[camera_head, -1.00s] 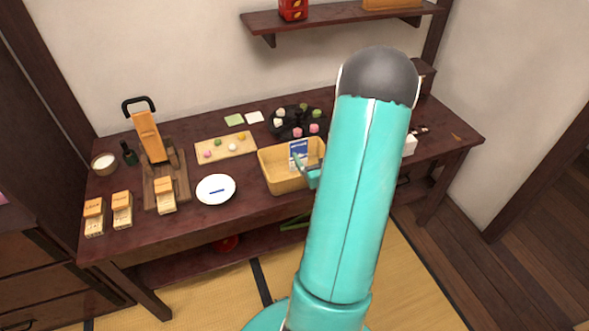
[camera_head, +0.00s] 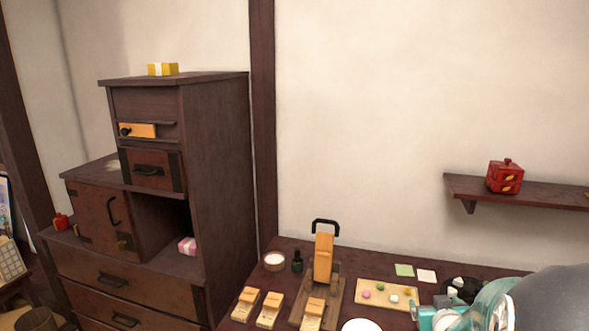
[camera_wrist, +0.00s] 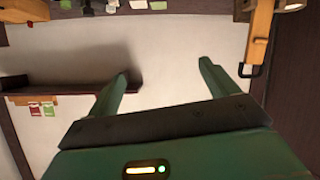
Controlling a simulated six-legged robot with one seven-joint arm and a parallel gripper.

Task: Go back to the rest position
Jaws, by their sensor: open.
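My gripper (camera_wrist: 160,88) is open and empty in the wrist view, its two green fingers spread apart with pale wall behind them. In the head view, part of my arm shows at the lower right corner, in front of the dark wooden table (camera_head: 283,248). The fingers are not clear in that view.
On the table stand a wooden press-like stand (camera_head: 323,258) with a black handle, a board of coloured sweets (camera_head: 373,295), a white plate (camera_head: 362,326) and small wooden boxes (camera_head: 245,303). A dark stepped cabinet (camera_head: 222,180) stands left. A wall shelf (camera_head: 540,195) holds a red box (camera_head: 505,176).

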